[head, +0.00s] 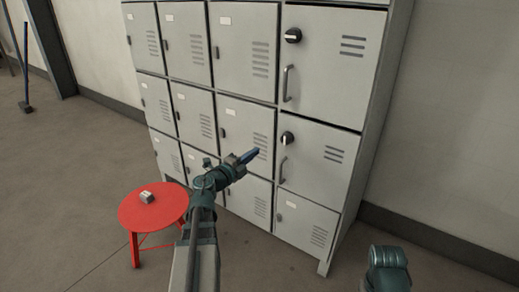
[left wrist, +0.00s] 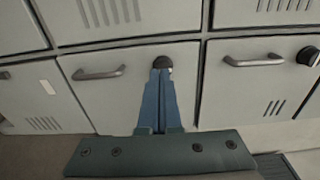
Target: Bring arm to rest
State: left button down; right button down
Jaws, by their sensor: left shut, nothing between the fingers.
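My left arm reaches in from the bottom of the head view. Its gripper (head: 253,154) has blue fingers pressed together with nothing between them. It is held in front of the grey locker cabinet (head: 375,125), pointing right towards the lower handled door. In the left wrist view the shut fingers (left wrist: 160,75) overlap the lower part of a dark round knob (left wrist: 163,61) on a locker door. I cannot tell whether they touch it. A teal part of my right arm shows at the bottom right of the head view; its gripper is out of view.
The upper door has a knob (head: 293,35) and handle (head: 287,83); the lower one has a knob (head: 287,137) and handle (head: 282,169). All doors look shut. A red stool (head: 133,212) with a small grey block (head: 147,197) stands left of my arm.

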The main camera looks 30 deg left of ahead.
pick_arm(q)
jog(key=shift+s, duration=0.45)
jog(key=w+d+n+y, duration=0.4)
jog(key=n+y, duration=0.3)
jog(key=n, duration=0.2)
jog(key=s+d+f+n+g, duration=0.3)
jog(key=d+f+n+g, duration=0.4)
jog(key=d+f, duration=0.35)
jog(key=s+d+f+g+h, duration=0.2)
jog(key=s+d+f+g, duration=0.35)
jog(key=s+d, duration=0.45)
jog(key=s+d+f+g+h, duration=0.2)
jog(key=s+d+f+g, duration=0.35)
jog(key=s+d, duration=0.5)
notch_tip(320, 180, up, 36)
jog(key=d+p, duration=0.1)
jog(key=p, duration=3.5)
jog(key=shift+s+m, duration=0.2)
jog(key=shift+m, duration=0.1)
